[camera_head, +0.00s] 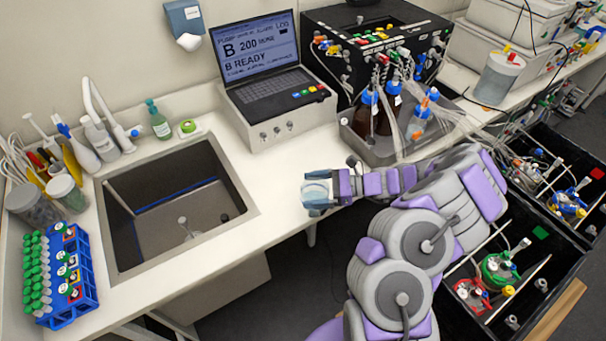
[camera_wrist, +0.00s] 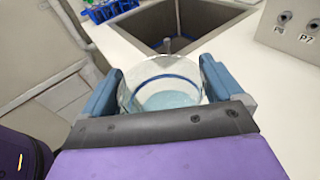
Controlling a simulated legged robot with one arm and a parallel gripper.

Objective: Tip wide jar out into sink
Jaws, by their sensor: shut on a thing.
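My gripper (camera_head: 318,191) is shut on a clear wide jar (camera_wrist: 160,88). In the wrist view the jar sits between the two blue fingers, with pale blue liquid low inside it. The jar looks roughly upright, though the steep view makes its tilt hard to judge. In the head view the jar (camera_head: 316,188) is partly hidden by the gripper and is near the counter's front edge. The sink (camera_head: 240,208) is a grey rectangular basin to the left of the gripper. It also shows ahead of the jar in the wrist view (camera_wrist: 205,20).
A faucet (camera_head: 95,100) and bottles stand behind the sink. A blue rack of green-capped tubes (camera_head: 75,290) is at its left. A laptop-like console (camera_head: 270,90) stands behind the counter's clear strip. A tray of bottles (camera_head: 360,150) is behind my arm.

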